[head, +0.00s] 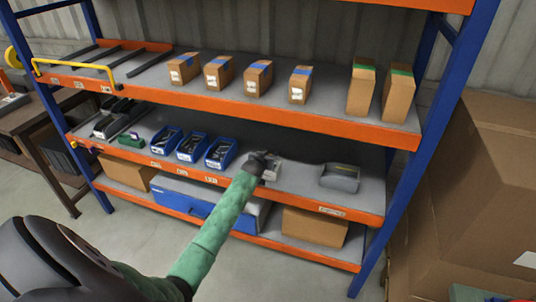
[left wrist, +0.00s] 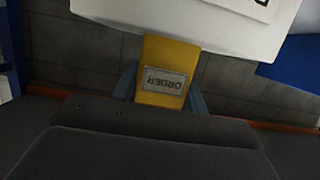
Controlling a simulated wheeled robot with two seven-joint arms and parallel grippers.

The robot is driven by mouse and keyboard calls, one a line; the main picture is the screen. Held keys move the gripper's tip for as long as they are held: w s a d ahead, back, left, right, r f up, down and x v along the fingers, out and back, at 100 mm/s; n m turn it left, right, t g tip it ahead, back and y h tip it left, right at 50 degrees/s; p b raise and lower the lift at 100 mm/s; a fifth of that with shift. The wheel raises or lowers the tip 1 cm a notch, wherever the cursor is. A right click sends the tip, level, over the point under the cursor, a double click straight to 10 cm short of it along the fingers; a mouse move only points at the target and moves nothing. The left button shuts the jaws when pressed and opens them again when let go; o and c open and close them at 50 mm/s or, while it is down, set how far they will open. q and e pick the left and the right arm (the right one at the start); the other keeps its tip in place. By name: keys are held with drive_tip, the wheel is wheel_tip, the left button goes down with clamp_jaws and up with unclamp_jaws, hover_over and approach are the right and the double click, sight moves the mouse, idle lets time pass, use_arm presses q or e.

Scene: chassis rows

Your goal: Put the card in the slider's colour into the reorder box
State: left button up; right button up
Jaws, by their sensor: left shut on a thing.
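My left gripper (head: 262,160) reaches the middle shelf in the head view. In the left wrist view its fingers (left wrist: 160,90) are shut on a yellow card (left wrist: 168,55) with a pale label reading "ORDER", upside down in the picture. The card's far end meets the edge of a white box (left wrist: 215,22) with dark lettering; I cannot tell whether the card is inside it. In the head view the pale box (head: 272,173) is partly hidden by the gripper. I cannot surely pick out the slider. My right gripper is not in view.
Several blue bins (head: 192,147) stand left of the gripper, and a grey device (head: 340,178) stands to its right. A green tray (head: 132,140) is farther left. Cartons (head: 258,77) line the upper shelf (head: 325,107). A yellow bar (head: 88,68) sits at the upper shelf's left end.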

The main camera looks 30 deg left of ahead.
use_arm(q)
drive_tip(key=shift+f+b, duration=0.3)
drive_tip(key=shift+f, duration=0.35)
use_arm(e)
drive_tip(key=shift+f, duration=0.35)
use_arm(q)
drive_tip(key=o, duration=1)
drive_tip(key=shift+o, duration=0.2)
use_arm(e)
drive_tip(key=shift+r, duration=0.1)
use_arm(q)
drive_tip(key=b+v, duration=0.2)
drive_tip(key=v, duration=0.5)
drive_tip(key=shift+s+d+b, duration=0.15)
drive_tip(key=shift+s+b, duration=0.15)
drive_tip(key=shift+s, duration=0.05)
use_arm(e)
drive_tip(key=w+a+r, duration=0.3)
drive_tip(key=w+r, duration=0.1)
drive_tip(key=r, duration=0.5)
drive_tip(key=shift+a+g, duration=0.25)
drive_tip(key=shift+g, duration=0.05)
use_arm(q)
drive_tip(key=shift+r, duration=0.1)
